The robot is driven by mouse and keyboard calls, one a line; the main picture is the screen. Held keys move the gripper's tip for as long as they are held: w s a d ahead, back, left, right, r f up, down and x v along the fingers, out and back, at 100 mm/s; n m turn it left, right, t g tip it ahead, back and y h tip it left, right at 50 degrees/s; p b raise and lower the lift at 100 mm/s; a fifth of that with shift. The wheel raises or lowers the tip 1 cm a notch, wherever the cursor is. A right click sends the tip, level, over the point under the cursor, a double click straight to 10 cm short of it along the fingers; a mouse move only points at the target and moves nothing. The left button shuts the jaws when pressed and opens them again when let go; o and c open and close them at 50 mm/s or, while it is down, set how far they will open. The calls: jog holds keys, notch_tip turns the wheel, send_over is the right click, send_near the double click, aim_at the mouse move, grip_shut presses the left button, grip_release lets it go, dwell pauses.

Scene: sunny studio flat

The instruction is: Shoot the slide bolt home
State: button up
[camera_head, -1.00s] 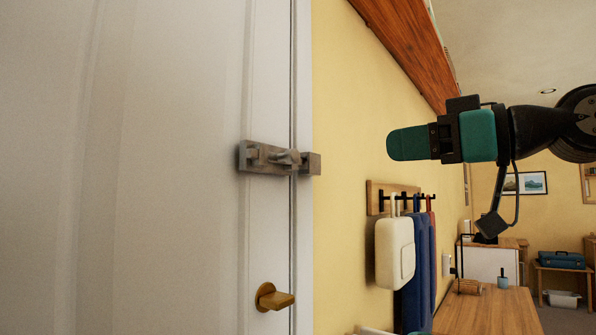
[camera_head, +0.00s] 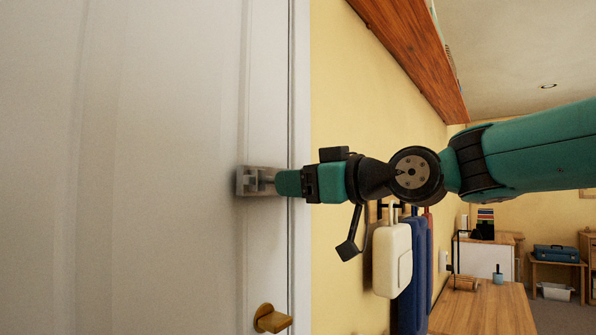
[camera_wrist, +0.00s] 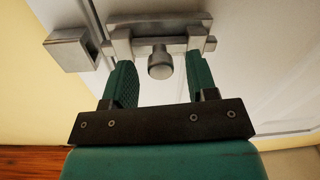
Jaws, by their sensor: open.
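The slide bolt (camera_head: 250,181) is grey metal, mounted on the white door near its right edge. In the wrist view its bracket and rod (camera_wrist: 160,30) lie across the top, with a round knob (camera_wrist: 160,66) standing out toward me. The hollow square keeper (camera_wrist: 72,48) sits to the left on the frame side, with a gap between it and the bolt's bracket. My gripper (camera_head: 278,183) is at the bolt and hides its right part and the keeper in the head view. Its green fingers are open, one each side of the knob, with space around it.
A brass door turn (camera_head: 271,319) sticks out below the bolt. Right of the door, a cream bag (camera_head: 391,262) and blue items (camera_head: 412,275) hang on the yellow wall below my arm. A wooden shelf (camera_head: 415,50) runs above, and a wooden counter (camera_head: 485,308) stands lower right.

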jog(key=shift+w+a, duration=0.1)
jog(key=shift+a, duration=0.1)
jog(key=shift+c, duration=0.3)
grip_shut()
jog(key=shift+w+d, duration=1.4)
jog(key=shift+w, duration=0.3)
jog(key=shift+o, duration=0.3)
grip_release()
jog(key=shift+w+d, duration=0.1)
